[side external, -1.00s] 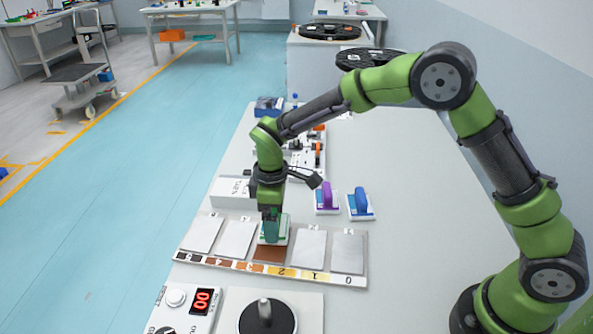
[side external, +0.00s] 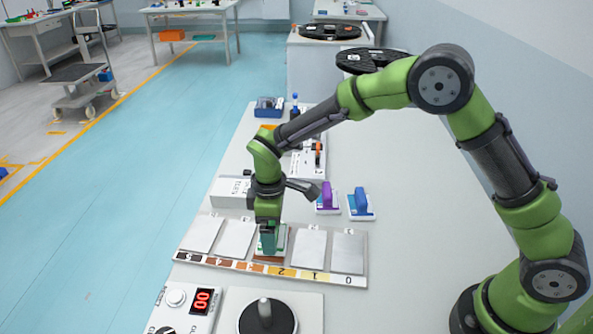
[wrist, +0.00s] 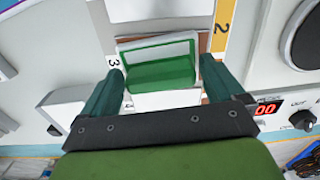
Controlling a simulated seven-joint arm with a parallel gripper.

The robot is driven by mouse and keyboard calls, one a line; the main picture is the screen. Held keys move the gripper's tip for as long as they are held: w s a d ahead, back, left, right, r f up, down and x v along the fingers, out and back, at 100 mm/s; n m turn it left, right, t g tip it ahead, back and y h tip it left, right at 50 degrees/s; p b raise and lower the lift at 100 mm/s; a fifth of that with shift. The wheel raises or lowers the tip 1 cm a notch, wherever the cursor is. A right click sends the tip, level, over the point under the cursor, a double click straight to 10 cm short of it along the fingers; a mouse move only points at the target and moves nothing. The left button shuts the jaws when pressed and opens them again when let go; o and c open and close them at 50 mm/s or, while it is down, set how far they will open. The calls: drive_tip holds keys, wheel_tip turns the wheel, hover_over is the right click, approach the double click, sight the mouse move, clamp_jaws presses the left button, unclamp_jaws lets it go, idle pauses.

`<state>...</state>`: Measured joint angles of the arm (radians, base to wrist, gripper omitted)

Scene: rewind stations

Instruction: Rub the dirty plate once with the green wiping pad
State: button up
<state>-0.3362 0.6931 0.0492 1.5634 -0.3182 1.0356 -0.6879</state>
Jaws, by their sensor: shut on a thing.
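My gripper (side external: 268,243) is shut on the green wiping pad (wrist: 157,64), which has a green top and a white edge. In the wrist view, the two dark green fingers (wrist: 164,84) stand at either side of the pad. The pad is at the brown dirty plate (side external: 266,259), the middle one in a row of plates. The pad and gripper hide most of this plate, and only brown edges show. Whether the pad presses on it cannot be told for certain.
Grey plates flank the dirty one, left (side external: 236,239) and right (side external: 310,249). A numbered colour strip (side external: 312,275) runs along the front. Purple (side external: 327,199) and blue (side external: 361,204) pads stand behind. A red-digit counter (side external: 200,302) and a black disc (side external: 267,316) are in front.

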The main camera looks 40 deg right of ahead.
drive_tip(key=shift+w+d, duration=0.6)
drive_tip(key=shift+d, duration=0.15)
drive_tip(key=shift+s+a, duration=1.55)
drive_tip(key=shift+a, duration=0.25)
drive_tip(key=shift+s+a+r, duration=0.1)
drive_tip(key=shift+a+r, duration=0.05)
drive_tip(key=shift+a, duration=0.05)
drive_tip(key=shift+d+r, duration=0.1)
drive_tip(key=shift+r, duration=3.8)
